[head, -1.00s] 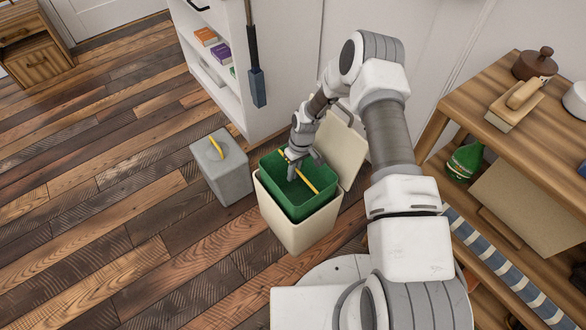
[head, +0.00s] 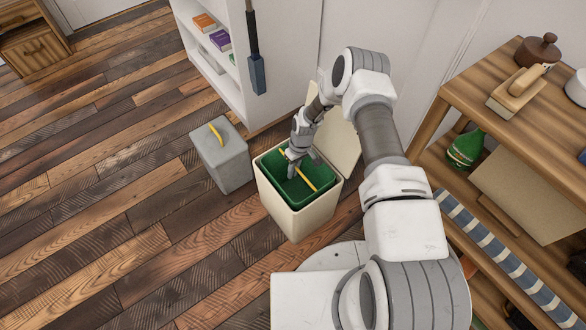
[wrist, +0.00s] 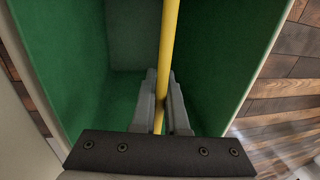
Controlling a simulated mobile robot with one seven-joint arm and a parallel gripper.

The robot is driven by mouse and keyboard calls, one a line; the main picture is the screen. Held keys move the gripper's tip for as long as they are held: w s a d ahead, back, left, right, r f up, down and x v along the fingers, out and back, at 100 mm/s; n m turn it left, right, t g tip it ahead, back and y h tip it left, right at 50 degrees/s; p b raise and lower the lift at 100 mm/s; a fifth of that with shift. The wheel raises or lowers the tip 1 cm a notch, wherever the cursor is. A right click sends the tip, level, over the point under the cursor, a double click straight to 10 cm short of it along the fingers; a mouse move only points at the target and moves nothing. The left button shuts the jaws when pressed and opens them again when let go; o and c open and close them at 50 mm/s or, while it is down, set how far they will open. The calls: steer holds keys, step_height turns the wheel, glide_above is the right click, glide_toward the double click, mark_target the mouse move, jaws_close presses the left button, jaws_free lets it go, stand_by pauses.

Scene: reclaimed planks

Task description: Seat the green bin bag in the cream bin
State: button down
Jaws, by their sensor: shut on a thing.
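The green bin bag (head: 290,196) is an open-topped, box-shaped liner with a yellow bar across its mouth. It sits down inside the cream bin (head: 291,225), its rim at about the height of the bin's rim. The cream lid (head: 337,142) stands open behind. My gripper (head: 297,172) is over the mouth of the bag, shut on the yellow bar. In the wrist view my gripper (wrist: 161,110) has its grey fingers on both sides of the yellow bar (wrist: 168,50), with green walls around. The underside of the bag is hidden.
A grey box (head: 222,160) with a yellow handle stands left of the bin. A white shelf unit (head: 225,65) stands behind. The plank floor at front left is clear.

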steer(key=shift+f, duration=0.1)
steer(key=c, duration=0.9)
jaws_free()
steer(key=shift+o, duration=0.2)
step_height(320, 180, up, 17)
steer(key=w+d+p, duration=0.2)
steer(key=p, duration=0.4)
steer(key=shift+d, duration=0.4)
